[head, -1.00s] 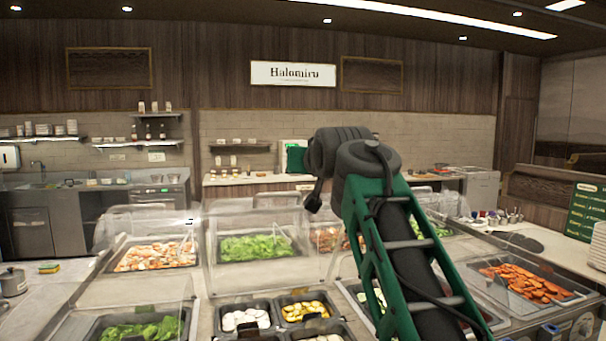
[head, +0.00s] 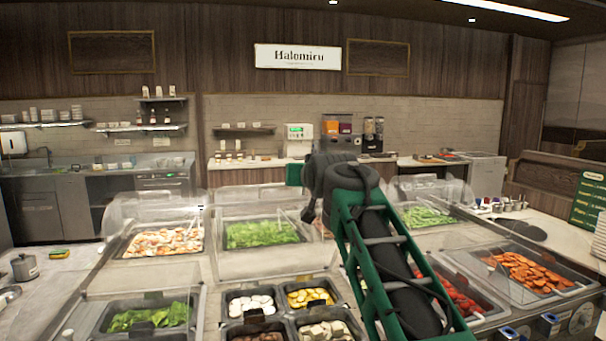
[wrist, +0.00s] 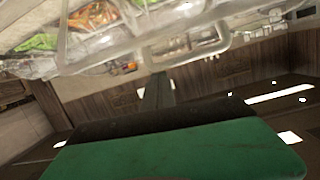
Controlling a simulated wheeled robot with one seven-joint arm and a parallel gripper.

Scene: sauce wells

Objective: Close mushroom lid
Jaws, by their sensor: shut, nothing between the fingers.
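My gripper (wrist: 157,82) shows in the wrist view as a narrow grey shape beyond my green and black wrist housing, with its fingers together and empty. In the head view it is hidden behind my arm. Two small wells near the front middle hold pale pieces: white rounds (head: 250,302) and beige slices (head: 326,332). The beige slices look more like mushrooms, but I cannot be sure. No lid clearly lies over these wells. Clear covers (head: 155,207) rise behind the far row of bins. In the wrist view a clear cover with a framed handle (wrist: 187,45) is beyond my gripper.
Lettuce (head: 150,315), chopped greens (head: 262,234) and orange slices (head: 530,272) lie in surrounding bins. A yellow item (head: 308,297) fills a well beside the white rounds. A pot (head: 24,267) and sponge (head: 59,254) sit on the left counter.

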